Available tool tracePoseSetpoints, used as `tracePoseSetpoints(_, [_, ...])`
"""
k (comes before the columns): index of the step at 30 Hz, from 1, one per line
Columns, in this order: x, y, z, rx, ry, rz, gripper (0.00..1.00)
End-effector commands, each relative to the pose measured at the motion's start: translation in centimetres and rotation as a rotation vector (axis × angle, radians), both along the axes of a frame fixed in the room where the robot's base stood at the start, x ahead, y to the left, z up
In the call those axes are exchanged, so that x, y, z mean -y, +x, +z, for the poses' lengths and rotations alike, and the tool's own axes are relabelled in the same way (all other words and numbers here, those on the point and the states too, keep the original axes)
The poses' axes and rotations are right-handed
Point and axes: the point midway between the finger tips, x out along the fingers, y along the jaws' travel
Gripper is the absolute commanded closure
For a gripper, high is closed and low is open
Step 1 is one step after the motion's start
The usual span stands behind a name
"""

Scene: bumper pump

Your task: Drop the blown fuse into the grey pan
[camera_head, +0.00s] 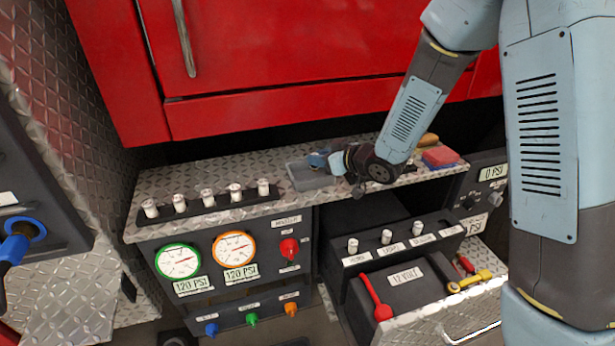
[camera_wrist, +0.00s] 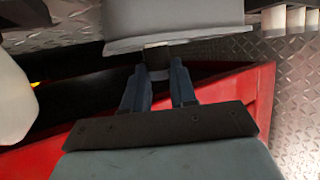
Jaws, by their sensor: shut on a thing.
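The grey pan (camera_head: 310,181) sits on the tread-plate counter. In the wrist view its pale grey wall (camera_wrist: 180,42) fills the top middle. My gripper (camera_head: 320,161) is at the pan's right back side, over it or just inside its rim; I cannot tell which. In the wrist view the two blue fingers of my gripper (camera_wrist: 160,85) are shut on a small piece with a dark end, the blown fuse (camera_wrist: 157,57). The dark end appears against the pan's edge. In the head view the fuse is hidden by my gripper.
A black rack (camera_head: 220,205) with several white fuses stands left of the pan. A red and blue box (camera_head: 440,157) lies to the right. A fuse panel (camera_head: 403,243) with three white fuses and a 12-volt battery (camera_head: 398,285) are below. Red cabinets (camera_head: 290,60) overhang the counter.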

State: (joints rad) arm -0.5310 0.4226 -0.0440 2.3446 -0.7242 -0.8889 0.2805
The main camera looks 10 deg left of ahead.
Motion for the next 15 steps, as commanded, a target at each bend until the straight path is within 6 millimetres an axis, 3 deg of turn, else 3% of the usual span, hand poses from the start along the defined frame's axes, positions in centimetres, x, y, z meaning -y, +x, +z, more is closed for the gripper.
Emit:
tracePoseSetpoints(7, [0.01, 0.01, -0.05, 0.000, 0.000, 0.000, 1.00])
tracePoseSetpoints(8, [0.01, 0.01, -0.05, 0.000, 0.000, 0.000, 0.72])
tracePoseSetpoints(15, [0.00, 0.01, -0.04, 0.000, 0.000, 0.000, 0.49])
